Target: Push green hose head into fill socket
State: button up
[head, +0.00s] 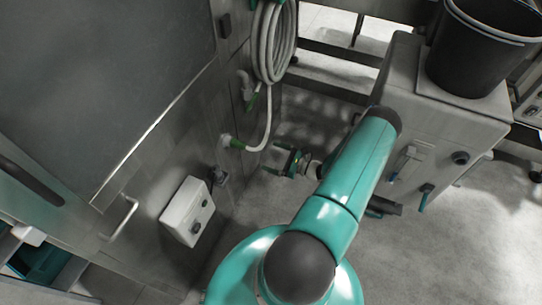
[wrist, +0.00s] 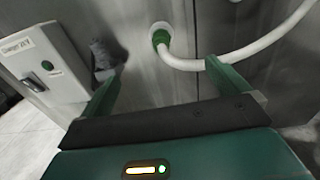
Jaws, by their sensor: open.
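The green hose head (head: 237,143) is at the white fill socket (head: 225,139) on the machine's side wall, with the pale hose curving away from it. In the wrist view the green head (wrist: 160,38) sits against the white socket ring (wrist: 153,27); I cannot tell how deeply it is seated. My gripper (head: 273,158) is open and empty, a short way off the wall. In the wrist view my gripper's two green fingers (wrist: 166,66) are spread wide, with the hose head ahead of the gap between them, apart from both.
The coiled hose (head: 275,42) hangs above, beside a white elbow fitting (head: 245,82). A white control box (head: 187,211) is on the wall at lower left, with a dark fitting (wrist: 103,54) beside it. A black bucket (head: 482,50) stands on a grey cabinet at right.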

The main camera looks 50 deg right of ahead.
aim_at(246, 147)
jog(key=shift+f+x, duration=0.2)
jog(key=shift+x, duration=6.1)
jog(key=shift+c, duration=0.4)
grip_shut()
jog(key=shift+s+d, duration=0.1)
jog(key=shift+d, duration=0.05)
jog(key=shift+s, duration=0.2)
jog(key=shift+v, duration=2.25)
